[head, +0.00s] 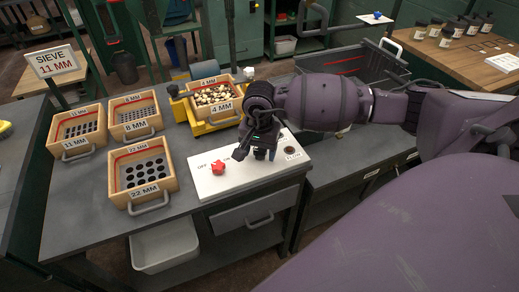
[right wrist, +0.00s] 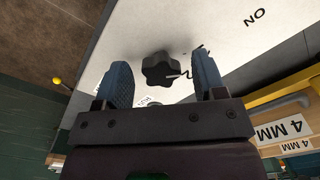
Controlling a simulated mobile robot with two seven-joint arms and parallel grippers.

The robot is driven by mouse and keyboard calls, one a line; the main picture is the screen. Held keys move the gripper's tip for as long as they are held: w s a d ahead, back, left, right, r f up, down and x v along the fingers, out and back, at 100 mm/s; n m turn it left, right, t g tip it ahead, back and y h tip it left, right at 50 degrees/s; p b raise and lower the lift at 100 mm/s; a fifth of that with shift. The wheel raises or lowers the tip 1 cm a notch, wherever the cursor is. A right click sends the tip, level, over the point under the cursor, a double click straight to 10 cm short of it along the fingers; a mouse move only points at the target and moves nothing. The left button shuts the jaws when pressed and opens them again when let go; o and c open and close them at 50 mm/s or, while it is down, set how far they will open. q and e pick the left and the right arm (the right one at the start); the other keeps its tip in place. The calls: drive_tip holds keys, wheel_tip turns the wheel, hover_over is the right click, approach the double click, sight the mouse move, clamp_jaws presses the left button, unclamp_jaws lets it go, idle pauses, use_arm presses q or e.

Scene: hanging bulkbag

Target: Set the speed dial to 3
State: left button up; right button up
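The black lobed speed dial (right wrist: 159,69) is on the white control panel (head: 240,175), on the bench. My right gripper (head: 262,153) hangs low over the panel and hides the dial in the head view. In the right wrist view the gripper's two blue-grey fingers (right wrist: 162,64) are open, with the dial between them near their tips. A gap shows on each side; I cannot tell whether either finger touches it. A curved black mark shows beside the dial; its setting cannot be read. My left gripper is not in view.
A red knob (head: 219,168) sits on the panel's left, by OFF and ON. A dark round control (head: 290,150) sits close to the right of my gripper. Several sieve boxes stand at left, including the 22 MM box (head: 170,186). A yellow-framed 4 MM tray (head: 187,111) stands behind.

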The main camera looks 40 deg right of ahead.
drive_tip(key=c, duration=0.9)
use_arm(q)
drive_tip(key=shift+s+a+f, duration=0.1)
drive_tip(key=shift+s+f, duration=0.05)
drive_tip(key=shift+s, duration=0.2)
